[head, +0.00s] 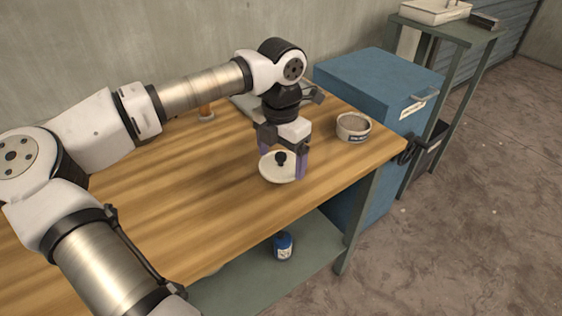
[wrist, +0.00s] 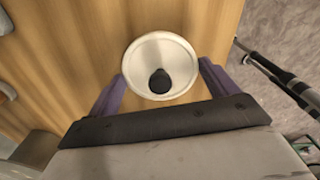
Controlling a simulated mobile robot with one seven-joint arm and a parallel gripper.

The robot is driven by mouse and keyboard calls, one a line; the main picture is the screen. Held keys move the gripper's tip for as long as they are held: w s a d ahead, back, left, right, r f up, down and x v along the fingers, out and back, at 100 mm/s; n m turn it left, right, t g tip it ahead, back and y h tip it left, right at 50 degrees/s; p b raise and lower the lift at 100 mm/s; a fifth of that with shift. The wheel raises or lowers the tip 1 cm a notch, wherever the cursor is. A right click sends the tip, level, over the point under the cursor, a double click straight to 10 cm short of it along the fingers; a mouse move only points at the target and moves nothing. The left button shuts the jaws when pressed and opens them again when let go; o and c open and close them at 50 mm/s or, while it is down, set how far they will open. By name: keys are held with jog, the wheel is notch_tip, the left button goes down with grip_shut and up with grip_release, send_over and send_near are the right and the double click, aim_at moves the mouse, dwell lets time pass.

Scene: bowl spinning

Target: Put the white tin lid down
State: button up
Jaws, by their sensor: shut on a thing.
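The white tin lid (head: 270,175) is a pale round disc with a black knob on top, near the table's front edge. It also shows face-on in the wrist view (wrist: 145,52), with its knob in the lower middle. My gripper (head: 282,162) points down, with one purple finger at each side of the lid, and is shut on it. The fingers flank the lid in the wrist view (wrist: 160,72). The lid looks about level and low over the wooden table (head: 190,190); I cannot tell whether it touches the wood.
A round grey tin (head: 352,136) with a label stands right of my gripper. A blue cabinet (head: 370,82) adjoins the table's right end. A small orange thing (head: 206,110) is near the back. A blue bottle (head: 283,247) stands on the lower shelf. The wood left of the lid is clear.

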aim_at(281, 154)
jog(key=shift+f, duration=1.05)
jog(key=shift+f, duration=0.1)
jog(key=shift+f, duration=0.15)
jog(key=o, duration=0.8)
jog(key=shift+r, duration=0.2)
notch_tip(281, 154, up, 12)
jog(key=shift+r, duration=0.1)
